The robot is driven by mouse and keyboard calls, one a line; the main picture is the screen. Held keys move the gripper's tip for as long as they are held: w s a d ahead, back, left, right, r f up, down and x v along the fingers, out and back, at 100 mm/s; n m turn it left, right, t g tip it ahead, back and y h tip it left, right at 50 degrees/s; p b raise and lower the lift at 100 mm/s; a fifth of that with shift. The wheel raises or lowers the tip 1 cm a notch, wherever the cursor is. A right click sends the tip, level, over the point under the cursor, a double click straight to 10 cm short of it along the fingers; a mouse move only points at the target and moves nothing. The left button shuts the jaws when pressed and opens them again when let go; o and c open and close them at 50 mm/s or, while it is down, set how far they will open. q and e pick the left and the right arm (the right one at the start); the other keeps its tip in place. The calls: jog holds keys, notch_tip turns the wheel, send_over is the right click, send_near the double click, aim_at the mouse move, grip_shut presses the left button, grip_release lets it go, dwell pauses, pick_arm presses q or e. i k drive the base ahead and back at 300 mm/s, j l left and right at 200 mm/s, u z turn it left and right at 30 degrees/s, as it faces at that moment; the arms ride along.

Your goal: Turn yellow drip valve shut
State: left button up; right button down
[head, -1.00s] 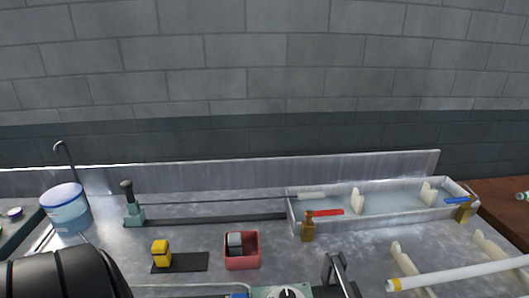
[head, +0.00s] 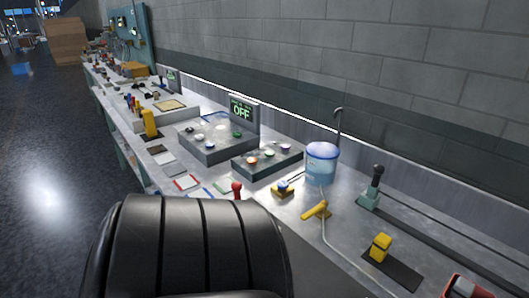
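A yellow lever-shaped piece (head: 316,210), which looks like the drip valve, lies by the thin pale tube on the metal bench, in front of the blue-and-white bucket (head: 321,165). Its handle points toward the lower left. I cannot tell from its angle whether it is open or shut. A small yellow block with a pale blue-white top (head: 282,189) sits just left of it. My black ribbed arm link fills the bottom left and hides part of the bench edge. Neither gripper shows.
A yellow block (head: 380,246) stands on a black pad. A green-grey clamp post (head: 371,190) is behind it, with a long rail. A red container (head: 465,287) is at the lower right.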

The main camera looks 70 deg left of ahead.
aim_at(322, 206)
jog(key=u, duration=1.7)
jog(key=j+z, duration=0.1)
jog(key=j, duration=0.1)
